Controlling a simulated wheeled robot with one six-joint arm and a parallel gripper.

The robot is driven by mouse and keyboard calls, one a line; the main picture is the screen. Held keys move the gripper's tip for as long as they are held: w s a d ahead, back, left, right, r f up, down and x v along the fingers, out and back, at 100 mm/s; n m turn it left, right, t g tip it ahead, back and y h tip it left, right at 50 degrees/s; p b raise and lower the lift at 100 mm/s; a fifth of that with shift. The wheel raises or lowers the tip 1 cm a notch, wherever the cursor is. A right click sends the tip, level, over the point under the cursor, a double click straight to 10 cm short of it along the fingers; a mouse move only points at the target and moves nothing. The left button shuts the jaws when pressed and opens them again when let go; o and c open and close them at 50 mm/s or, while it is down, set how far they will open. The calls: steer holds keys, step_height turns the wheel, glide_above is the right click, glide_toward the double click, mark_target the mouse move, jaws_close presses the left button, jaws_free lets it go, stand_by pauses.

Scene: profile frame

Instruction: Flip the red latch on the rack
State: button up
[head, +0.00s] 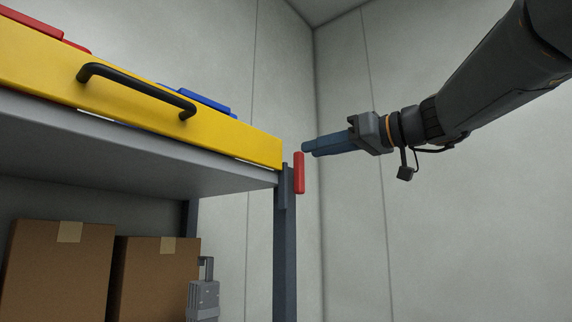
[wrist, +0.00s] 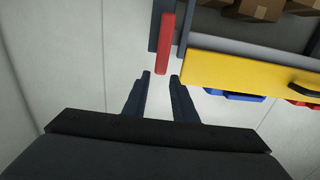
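The red latch (head: 300,173) is a narrow upright bar at the right front post of the rack (head: 285,250), just below the end of the yellow drawer front. It also shows in the wrist view (wrist: 165,44), beside the dark post and near the yellow front. My gripper (head: 307,148) is right beside the upper end of the latch, pointing left in the head view. In the wrist view its two fingers (wrist: 161,76) are apart, with the latch's end close to the gap between the tips. I cannot tell whether a finger touches the latch. Nothing is held.
The yellow front (head: 230,140) with a black handle (head: 135,87) sits on the grey shelf (head: 150,145). Blue (head: 205,100) and red items show above it. Cardboard boxes (head: 60,275) and a grey case (head: 204,298) stand below. The space right of the rack is clear up to the walls.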

mark_target(295, 154)
steer(key=p+x, duration=0.4)
steer(key=x, duration=0.5)
steer(key=shift+w+a, duration=0.25)
jaws_close()
